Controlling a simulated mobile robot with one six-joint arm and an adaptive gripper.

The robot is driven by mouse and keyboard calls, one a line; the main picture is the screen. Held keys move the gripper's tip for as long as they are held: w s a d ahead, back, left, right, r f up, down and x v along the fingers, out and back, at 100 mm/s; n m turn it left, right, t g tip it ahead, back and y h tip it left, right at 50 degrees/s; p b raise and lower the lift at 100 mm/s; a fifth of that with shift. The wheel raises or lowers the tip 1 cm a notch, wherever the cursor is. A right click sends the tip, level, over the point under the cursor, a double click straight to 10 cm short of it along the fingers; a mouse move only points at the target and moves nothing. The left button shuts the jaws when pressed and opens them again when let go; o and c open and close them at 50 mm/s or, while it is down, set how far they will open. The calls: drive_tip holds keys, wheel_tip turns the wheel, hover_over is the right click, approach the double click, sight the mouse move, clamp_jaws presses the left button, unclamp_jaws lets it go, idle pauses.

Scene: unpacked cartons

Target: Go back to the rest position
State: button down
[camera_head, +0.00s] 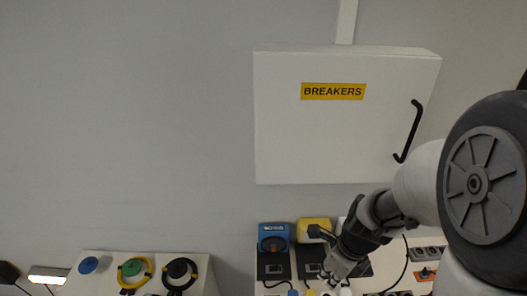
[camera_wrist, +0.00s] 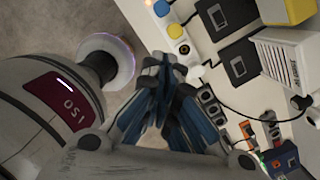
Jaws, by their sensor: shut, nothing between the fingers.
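My gripper (camera_head: 338,268) hangs at the lower right in the head view, below the white breaker box, with my arm coming in from the right. Its fingers reach down in front of the bench equipment. In the wrist view my gripper (camera_wrist: 168,62) shows its blue-and-grey fingers brought together, with nothing held between them. The fingertips appear close to the edge of the white bench panel (camera_wrist: 201,42); whether they touch it I cannot tell.
The closed breaker box (camera_head: 320,125) with a black handle (camera_head: 409,132) is on the wall. Blue (camera_head: 273,236) and yellow (camera_head: 314,230) devices stand below it, with sockets (camera_head: 425,253) and cables on the right.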

drive_tip(key=s+a+r+n+t+b, duration=0.1)
drive_tip(key=s+r+n, duration=0.5)
drive_tip(key=n, duration=0.7)
drive_tip(key=s+a+r+n+t+h+b, duration=0.1)
drive_tip(key=s+r+n, duration=0.5)
drive_tip(key=n, duration=0.8)
wheel_tip(320, 180, up, 2)
drive_tip(key=t+b, duration=0.1)
drive_tip(key=b, duration=0.1)
drive_tip(key=shift+s+b, duration=0.35)
drive_tip(key=shift+s, duration=0.05)
drive_tip(key=shift+w, duration=0.1)
